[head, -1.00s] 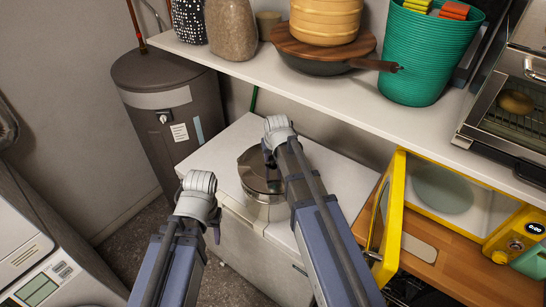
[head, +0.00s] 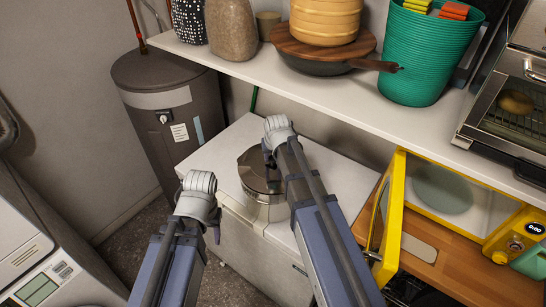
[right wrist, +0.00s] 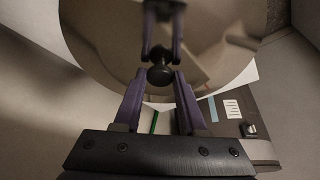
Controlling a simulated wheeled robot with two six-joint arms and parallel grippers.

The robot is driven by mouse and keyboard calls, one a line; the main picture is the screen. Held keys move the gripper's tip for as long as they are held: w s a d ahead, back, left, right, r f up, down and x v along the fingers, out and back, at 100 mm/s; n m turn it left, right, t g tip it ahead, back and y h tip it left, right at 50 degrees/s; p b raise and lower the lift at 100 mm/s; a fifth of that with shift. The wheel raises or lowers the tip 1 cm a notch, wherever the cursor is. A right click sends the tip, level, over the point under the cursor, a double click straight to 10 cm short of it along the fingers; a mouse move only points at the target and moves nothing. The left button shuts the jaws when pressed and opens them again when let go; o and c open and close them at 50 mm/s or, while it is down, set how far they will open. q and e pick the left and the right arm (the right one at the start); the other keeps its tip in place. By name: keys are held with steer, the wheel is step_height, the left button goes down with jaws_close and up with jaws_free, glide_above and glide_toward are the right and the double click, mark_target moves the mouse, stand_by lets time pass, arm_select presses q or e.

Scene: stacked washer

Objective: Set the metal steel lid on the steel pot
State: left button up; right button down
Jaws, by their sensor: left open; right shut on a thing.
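The metal steel lid (head: 250,170) is round, shiny and has a dark knob (right wrist: 160,75). My right gripper (head: 271,172) is shut on that knob, and its purple fingers also show in the right wrist view (right wrist: 160,90). The steel pot (head: 262,210) stands on the white-topped cabinet directly below the lid. The lid covers the pot's opening in the head view; I cannot tell whether its rim rests fully on the pot. My right arm hides part of both. My left gripper (head: 215,228) is open and empty, left of the pot and nearer the camera.
The white cabinet top (head: 325,175) has free room around the pot. A white shelf (head: 265,68) with a pan, basket and vases runs above and behind. An open yellow microwave (head: 390,220) stands on the right; a grey cylindrical tank (head: 165,105) stands at the back left.

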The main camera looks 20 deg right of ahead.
steer(key=shift+f+b, duration=0.6)
steer(key=shift+b, duration=0.05)
steer(key=c, duration=0.8)
jaws_free()
steer(key=shift+o, duration=0.2)
steer(key=shift+r, duration=0.1)
steer(key=p+v, duration=1)
steer(key=v, duration=0.1)
steer(key=s+a+f+n+g+b, duration=0.2)
steer(key=s+a+f+b, duration=0.4)
steer(key=s+f+b, duration=0.4)
steer(key=s+a+f+n+g+b, duration=0.2)
steer(key=s+a+f+b, duration=0.4)
steer(key=s+f+b, duration=0.3)
step_height(320, 180, down, 3)
steer(key=shift+s+a+r+n+g+h+b, duration=0.1)
steer(key=shift+s+a+n+g+h+b, duration=0.3)
steer(key=shift+n, duration=0.2)
